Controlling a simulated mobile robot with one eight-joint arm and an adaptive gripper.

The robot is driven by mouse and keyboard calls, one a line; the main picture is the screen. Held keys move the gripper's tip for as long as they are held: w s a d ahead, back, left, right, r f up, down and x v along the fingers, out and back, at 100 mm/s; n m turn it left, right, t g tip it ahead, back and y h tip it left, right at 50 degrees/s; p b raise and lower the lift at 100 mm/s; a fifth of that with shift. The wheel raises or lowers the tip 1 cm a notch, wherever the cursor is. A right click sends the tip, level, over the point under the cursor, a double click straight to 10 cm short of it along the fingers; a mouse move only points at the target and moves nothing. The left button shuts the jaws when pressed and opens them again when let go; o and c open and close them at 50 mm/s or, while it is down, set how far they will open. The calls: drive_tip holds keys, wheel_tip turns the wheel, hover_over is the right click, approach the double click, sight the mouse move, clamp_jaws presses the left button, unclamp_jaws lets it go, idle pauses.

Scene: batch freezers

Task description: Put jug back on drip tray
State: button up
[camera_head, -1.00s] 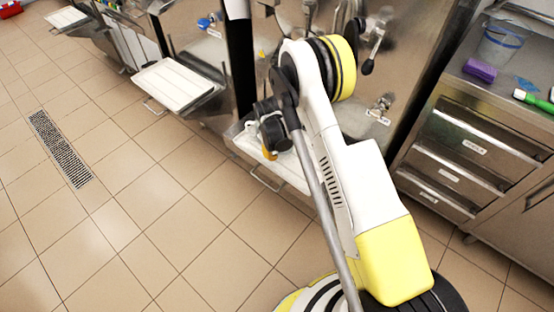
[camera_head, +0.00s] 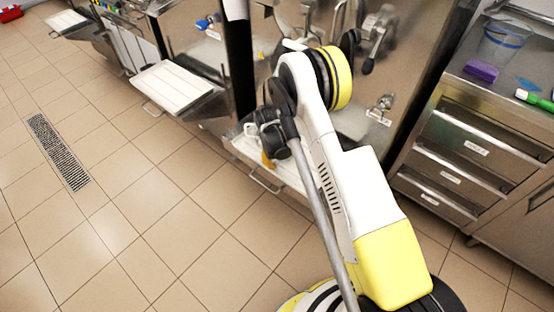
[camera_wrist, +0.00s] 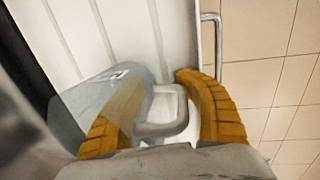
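The jug (camera_wrist: 78,112) is translucent and bluish-grey, at the left of the wrist view, with a small mark near its rim. Its looped handle (camera_wrist: 182,108) lies between the two orange fingers of my gripper (camera_wrist: 165,78). The left finger shows partly through the jug wall. The right finger is close beside the handle; I cannot tell whether either presses on it. The white ribbed drip tray (camera_wrist: 137,30) lies beneath; whether the jug rests on it is unclear. In the head view, my gripper (camera_head: 267,160) is over the drip tray (camera_head: 293,178), and my arm hides much of the area.
A metal rail (camera_wrist: 218,45) runs along the tray's front edge. Another white tray (camera_head: 172,86) stands out from the machine to the left. A drawer cabinet (camera_head: 465,150) is at the right, with a purple sponge (camera_head: 482,71) on top. The tiled floor in front is clear.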

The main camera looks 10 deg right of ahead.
drive_tip(key=r+p, duration=0.1)
drive_tip(key=r, duration=0.3)
drive_tip(key=s+a+r+p, duration=0.1)
drive_tip(key=r+p, duration=0.1)
drive_tip(key=r, duration=0.1)
drive_tip(key=r+p, duration=0.1)
drive_tip(key=r, duration=0.3)
drive_tip(key=shift+s+a+r, duration=0.15)
drive_tip(key=shift+a+r, duration=0.2)
drive_tip(key=shift+a, duration=0.05)
drive_tip(key=s+d+r+m+t, duration=0.15)
drive_tip(key=s+r, duration=0.25)
drive_tip(key=r, duration=0.8)
drive_tip(key=s+d+r+m+t, duration=0.15)
drive_tip(key=s+r, duration=0.25)
drive_tip(key=r, duration=0.9)
drive_tip(key=s+r+m+t, duration=0.1)
drive_tip(key=s+r+m, duration=0.1)
drive_tip(key=s, duration=0.8)
drive_tip(key=s+r+m+t+y, duration=0.1)
drive_tip(key=s+r, duration=0.4)
drive_tip(key=s, duration=0.5)
drive_tip(key=shift+d+r+m+t+y, duration=0.3)
drive_tip(key=shift+d+m+t, duration=0.2)
drive_tip(key=shift+m, duration=0.1)
